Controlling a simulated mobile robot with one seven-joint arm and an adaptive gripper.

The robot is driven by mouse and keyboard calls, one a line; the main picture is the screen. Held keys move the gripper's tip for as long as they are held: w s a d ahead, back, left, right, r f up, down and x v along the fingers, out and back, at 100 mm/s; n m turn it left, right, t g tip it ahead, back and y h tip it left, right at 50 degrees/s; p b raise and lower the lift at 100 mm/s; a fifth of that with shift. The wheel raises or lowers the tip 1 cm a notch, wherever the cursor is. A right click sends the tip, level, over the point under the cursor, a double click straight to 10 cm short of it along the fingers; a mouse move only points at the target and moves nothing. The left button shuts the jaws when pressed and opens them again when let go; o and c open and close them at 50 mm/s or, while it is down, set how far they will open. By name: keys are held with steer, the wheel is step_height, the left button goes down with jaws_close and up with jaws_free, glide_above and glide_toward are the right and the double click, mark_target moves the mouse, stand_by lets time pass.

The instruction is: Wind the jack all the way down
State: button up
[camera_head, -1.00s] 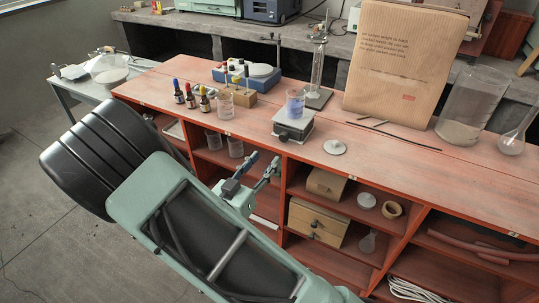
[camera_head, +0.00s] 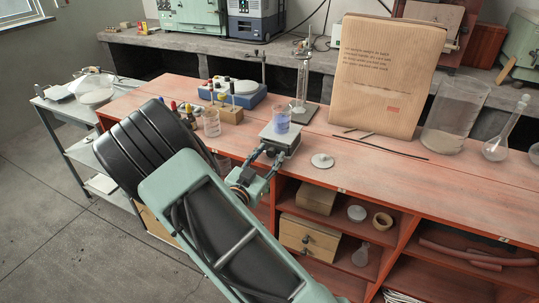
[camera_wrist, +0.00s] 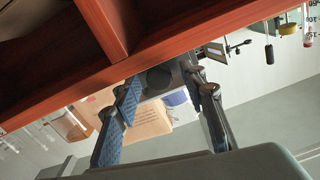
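The jack (camera_head: 291,140) is a small lab jack with a pale top plate, standing near the bench's front edge in the head view. A beaker of blue liquid (camera_head: 281,122) stands upright on the plate. My gripper (camera_head: 270,153) is at the jack's front side, with its fingers pointing at it. In the wrist view, which is turned over, the fingers (camera_wrist: 168,88) are apart, and the jack's dark round knob (camera_wrist: 160,77) shows between them. I see no contact with the knob. The jack's lower part is mostly hidden by my gripper in the head view.
A round metal lid (camera_head: 322,161) lies right of the jack. Left are a glass beaker (camera_head: 211,123), dropper bottles and a wooden block (camera_head: 231,115). The red bench (camera_head: 420,170) is clear at front right.

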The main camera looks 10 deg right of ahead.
steer(key=shift+w+d, duration=0.15)
jaws_close()
steer(key=shift+n+p, duration=0.65)
steer(key=shift+n, duration=1.85)
jaws_free()
